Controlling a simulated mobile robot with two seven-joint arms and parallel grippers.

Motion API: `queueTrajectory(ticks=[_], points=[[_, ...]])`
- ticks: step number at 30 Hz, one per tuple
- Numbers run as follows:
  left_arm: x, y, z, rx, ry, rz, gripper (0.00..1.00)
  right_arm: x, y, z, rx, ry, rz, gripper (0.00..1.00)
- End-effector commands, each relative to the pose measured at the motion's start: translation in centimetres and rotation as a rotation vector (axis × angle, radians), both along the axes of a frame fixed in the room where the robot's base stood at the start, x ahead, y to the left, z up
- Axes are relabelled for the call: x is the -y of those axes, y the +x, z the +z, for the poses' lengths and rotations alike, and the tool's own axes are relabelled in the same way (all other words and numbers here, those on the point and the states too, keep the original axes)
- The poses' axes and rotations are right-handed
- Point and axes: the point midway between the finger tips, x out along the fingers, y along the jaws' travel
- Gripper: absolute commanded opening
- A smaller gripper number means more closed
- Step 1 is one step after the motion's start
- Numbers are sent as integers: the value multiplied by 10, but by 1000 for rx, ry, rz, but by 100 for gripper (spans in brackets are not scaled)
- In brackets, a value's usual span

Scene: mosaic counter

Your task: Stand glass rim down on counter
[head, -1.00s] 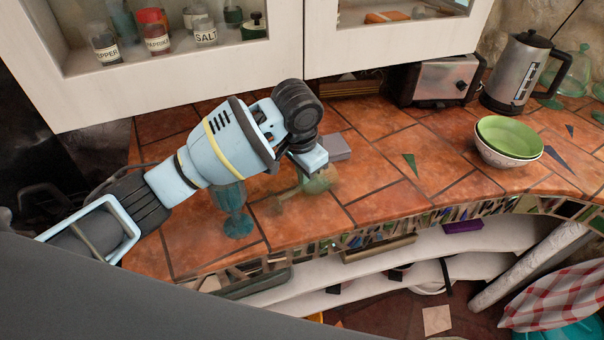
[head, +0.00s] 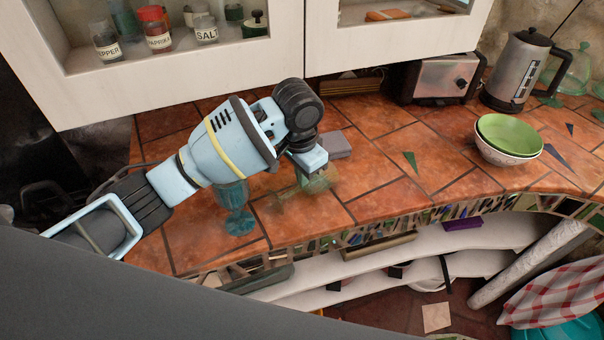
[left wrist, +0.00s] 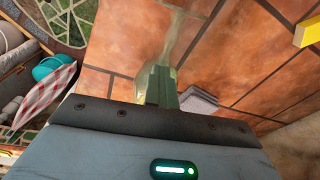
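A clear, yellowish stemmed glass (head: 320,183) is at my left gripper (head: 303,180), low over the counter (head: 375,165). It lies tilted well over, its wide end to the right and a thinner part to the lower left. In the left wrist view the glass (left wrist: 178,38) runs out beyond the fingertips (left wrist: 162,86). The fingers are close together and look shut on it. Whether the glass touches the counter is hard to tell. My right gripper is not in view.
A teal goblet (head: 236,208) stands upright just left of the glass. A grey block (head: 336,145) lies behind the gripper. A toaster (head: 440,78), kettle (head: 517,72) and stacked bowls (head: 508,140) stand to the right. Wall cabinets (head: 180,85) hang above. The counter middle is clear.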

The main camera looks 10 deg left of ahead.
Motion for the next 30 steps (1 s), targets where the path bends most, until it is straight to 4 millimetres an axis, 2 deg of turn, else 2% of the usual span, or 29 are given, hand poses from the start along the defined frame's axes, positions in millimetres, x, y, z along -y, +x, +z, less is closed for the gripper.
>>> queueTrajectory(ticks=[1,14,30], points=[[3,-20,-47,-92,19,-11,0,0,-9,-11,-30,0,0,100],[3,-18,-24,-89,18,-10,0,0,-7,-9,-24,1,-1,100],[3,-16,15,-68,16,-10,0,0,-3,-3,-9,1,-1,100]])
